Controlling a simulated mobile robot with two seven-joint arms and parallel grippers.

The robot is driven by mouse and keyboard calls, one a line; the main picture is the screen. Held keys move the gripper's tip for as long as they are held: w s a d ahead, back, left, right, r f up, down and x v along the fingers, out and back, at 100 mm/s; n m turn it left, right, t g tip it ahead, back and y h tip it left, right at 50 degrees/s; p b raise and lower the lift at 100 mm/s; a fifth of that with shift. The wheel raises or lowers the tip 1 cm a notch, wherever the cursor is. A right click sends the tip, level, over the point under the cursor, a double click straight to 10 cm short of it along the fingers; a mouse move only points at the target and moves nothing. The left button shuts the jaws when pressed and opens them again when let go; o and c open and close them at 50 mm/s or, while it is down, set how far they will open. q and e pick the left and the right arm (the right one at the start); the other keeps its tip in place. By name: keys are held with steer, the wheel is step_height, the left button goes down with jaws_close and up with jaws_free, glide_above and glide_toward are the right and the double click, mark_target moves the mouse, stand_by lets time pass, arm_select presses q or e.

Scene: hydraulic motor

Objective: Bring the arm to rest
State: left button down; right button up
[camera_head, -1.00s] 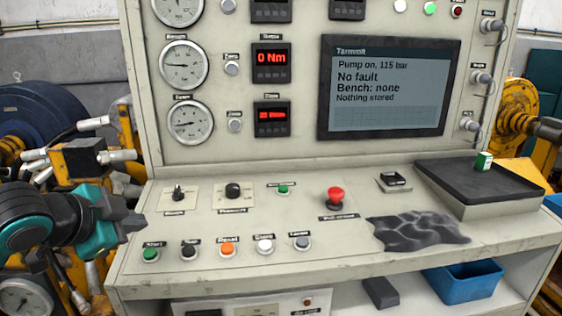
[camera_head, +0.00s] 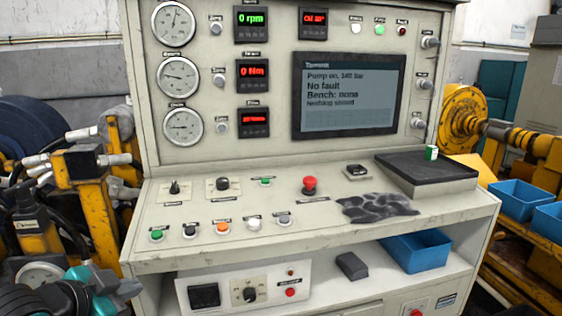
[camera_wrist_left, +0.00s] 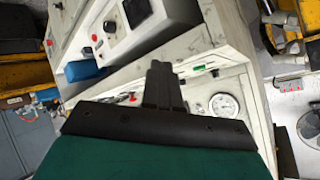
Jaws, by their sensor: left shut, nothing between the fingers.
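My left gripper (camera_head: 131,288) shows at the lower left of the head view, beside the left front corner of the test bench console (camera_head: 260,235). In the left wrist view its dark fingers (camera_wrist_left: 160,85) are shut together with nothing between them. It appears apart from the console's buttons and knobs. My left arm comes in from the bottom left corner, with teal and black parts. My right gripper does not show.
The console desk carries push buttons, two knobs, a red mushroom button (camera_head: 309,184), a black tray (camera_head: 428,172) and a crumpled dark cloth (camera_head: 377,207). The screen (camera_head: 348,94) reads "Pump on" and "No fault". Blue bins (camera_head: 416,250) and yellow machinery (camera_head: 97,215) stand around.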

arm_select(q)
steer(key=s+d+f+n, duration=0.3)
steer(key=s+f, duration=0.5)
steer(key=f, duration=0.3)
steer(key=s+d+f+n, duration=0.3)
steer(key=s+d+f, duration=0.3)
steer(key=s+f, duration=0.3)
step_height(320, 180, down, 3)
steer(key=shift+d+f+n+y, duration=0.15)
steer(key=shift+n+y, duration=0.25)
